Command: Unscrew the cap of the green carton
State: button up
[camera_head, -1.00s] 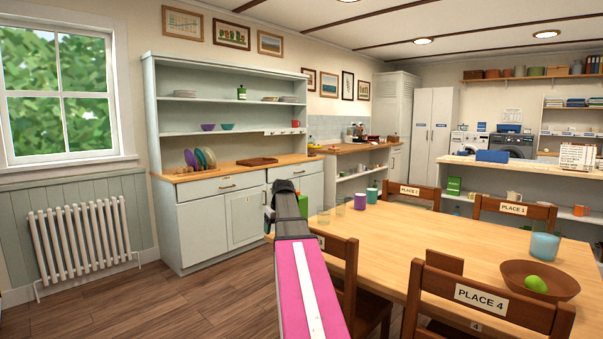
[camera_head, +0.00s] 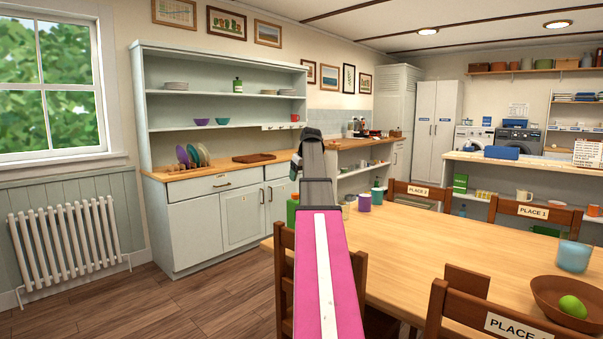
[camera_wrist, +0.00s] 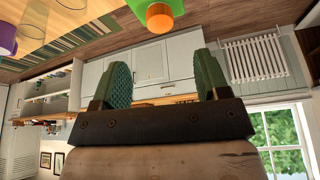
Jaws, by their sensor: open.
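The green carton (camera_wrist: 140,8) shows at the top of the wrist view, which is upside down. Its round orange cap (camera_wrist: 159,17) points toward my gripper. In the head view a green strip of the carton (camera_head: 292,211) shows just left of my arm, which hides the rest. My gripper (camera_wrist: 163,78) is open, with two green ridged fingers and nothing between them. The cap lies beyond the fingertips, apart from them, roughly between them sideways. In the head view the gripper end (camera_head: 295,170) is small and mostly behind my arm.
A wooden dining table (camera_head: 440,240) carries a purple cup (camera_head: 364,202), a teal bottle (camera_head: 377,194) and a bowl (camera_head: 570,307) with a green fruit. Wooden chairs (camera_head: 283,270) surround it. A pale dresser (camera_head: 200,220) stands behind. Floor to the left is clear.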

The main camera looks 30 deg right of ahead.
aim_at(295, 194)
jog(key=x, duration=0.9)
jog(key=shift+f, duration=0.1)
grip_shut()
jog(key=n+y, duration=0.1)
jog(key=n, duration=0.2)
jog(key=shift+w+d, duration=0.1)
jog(key=shift+d, duration=0.05)
jog(key=n, duration=0.2)
jog(key=n+g+y, duration=0.1)
jog(key=n, duration=0.1)
jog(key=shift+y, duration=0.3)
jog(key=n, duration=0.2)
jog(key=n+g+y, duration=0.1)
jog(key=n, duration=0.1)
jog(key=shift+w+g, duration=0.1)
jog(key=shift+g, duration=0.2)
jog(key=shift+n+g, duration=0.4)
jog(key=shift+n, duration=0.8)
jog(key=shift+c, duration=0.6)
grip_release()
